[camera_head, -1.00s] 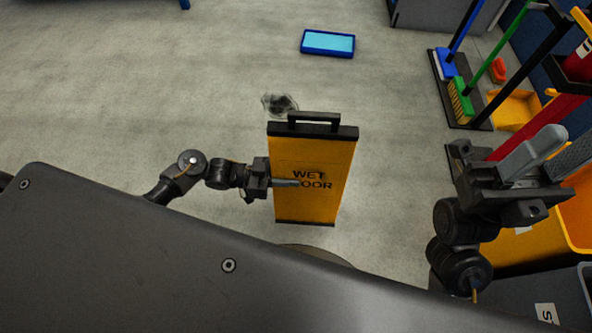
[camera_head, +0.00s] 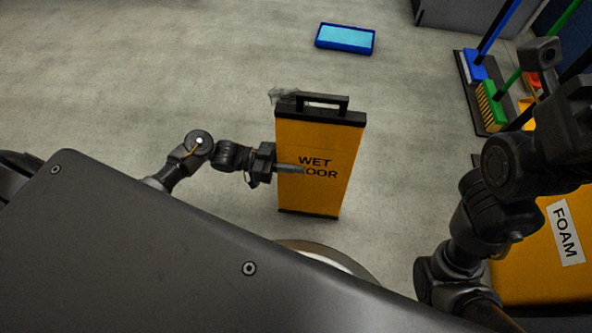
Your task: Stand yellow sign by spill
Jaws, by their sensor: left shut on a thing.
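The yellow sign (camera_head: 315,185), with a black frame and handle and the words WET FLOOR, is upright in the middle of the head view. My left gripper (camera_head: 290,169) is shut on its left edge, with a finger across the front face. I cannot tell whether its bottom touches the floor.
A blue tray (camera_head: 345,38) lies on the floor at the back. Brooms with a blue head (camera_head: 474,66) and a green head (camera_head: 492,104) stand at the right. A yellow FOAM container (camera_head: 530,270) is at lower right. The floor at left is clear.

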